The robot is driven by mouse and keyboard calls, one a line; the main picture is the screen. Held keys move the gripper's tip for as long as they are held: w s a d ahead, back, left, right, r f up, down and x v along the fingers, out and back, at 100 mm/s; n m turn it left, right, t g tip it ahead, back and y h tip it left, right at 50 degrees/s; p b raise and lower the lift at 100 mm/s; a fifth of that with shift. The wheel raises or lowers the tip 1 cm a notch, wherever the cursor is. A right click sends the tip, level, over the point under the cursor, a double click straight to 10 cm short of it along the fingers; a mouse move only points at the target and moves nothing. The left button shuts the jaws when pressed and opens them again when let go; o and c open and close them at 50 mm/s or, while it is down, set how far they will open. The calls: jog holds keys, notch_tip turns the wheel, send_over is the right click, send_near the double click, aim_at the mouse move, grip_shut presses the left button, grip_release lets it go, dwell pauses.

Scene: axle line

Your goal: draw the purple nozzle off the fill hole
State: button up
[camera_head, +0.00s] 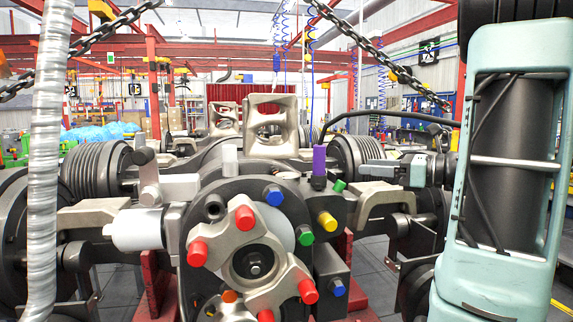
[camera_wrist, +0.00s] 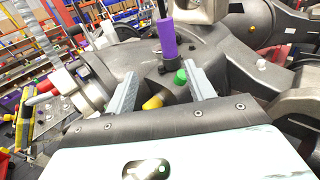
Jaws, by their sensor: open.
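The purple nozzle (camera_head: 319,160) stands upright on top of the dark axle housing, right of the centre in the head view. A thin black hose rises behind it. In the wrist view the nozzle (camera_wrist: 168,38) shows beyond my fingertips, roughly centred between them, with a dark collar at its foot. The fill hole is hidden under the nozzle. My gripper (camera_wrist: 166,72) is open and empty, its two grey fingers apart and not touching the nozzle. In the head view my gripper (camera_head: 368,172) comes in from the right, with a gap to the nozzle.
A green cap (camera_head: 339,186) and a yellow cap (camera_head: 327,221) sit close to the nozzle's foot. Red caps (camera_head: 245,217) and blue caps (camera_head: 274,196) stick out of the hub. A grey metal bracket (camera_head: 271,125) stands behind. Chains (camera_head: 375,50) hang overhead.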

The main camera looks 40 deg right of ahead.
jog(key=d, duration=0.1)
jog(key=p, duration=0.4)
send_near(316, 153)
jog(key=shift+m+t+h, duration=0.4)
jog(key=w, duration=0.3)
jog(key=w+f, duration=0.1)
jog(key=w, duration=0.2)
jog(key=shift+w+f, duration=0.2)
jog(key=shift+w, duration=0.15)
jog(key=p+x, duration=0.1)
jog(key=x, duration=0.1)
jog(key=p+x, duration=0.1)
jog(key=x, duration=0.1)
jog(key=shift+w+a+r, duration=0.1)
jog(key=shift+a+r, duration=0.15)
jog(key=shift+w+a+f, duration=0.1)
jog(key=shift+w, duration=0.35)
grip_shut()
